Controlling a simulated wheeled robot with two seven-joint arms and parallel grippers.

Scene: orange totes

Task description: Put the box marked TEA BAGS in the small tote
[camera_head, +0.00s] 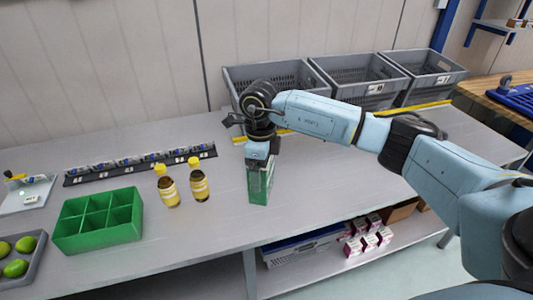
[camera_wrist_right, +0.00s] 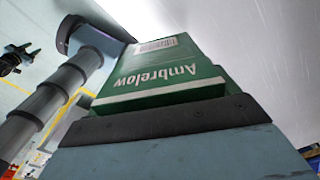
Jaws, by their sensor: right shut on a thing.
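My right gripper (camera_head: 260,162) is shut on a green box (camera_head: 259,190) above or on the grey table near its front edge; I cannot tell if the box touches the table. Three grey totes stand in a row at the back: a left one (camera_head: 235,80), a middle one (camera_head: 335,75) and a right one (camera_head: 425,72). Which is the small tote is unclear. My left gripper is not in view.
Two brown bottles with yellow caps (camera_head: 198,182) stand left of the box. A green divided crate (camera_head: 85,240) and a grey tray of green fruit (camera_head: 35,265) are farther left. A dark rack (camera_head: 140,165) lies behind them. The table right of the box is clear.

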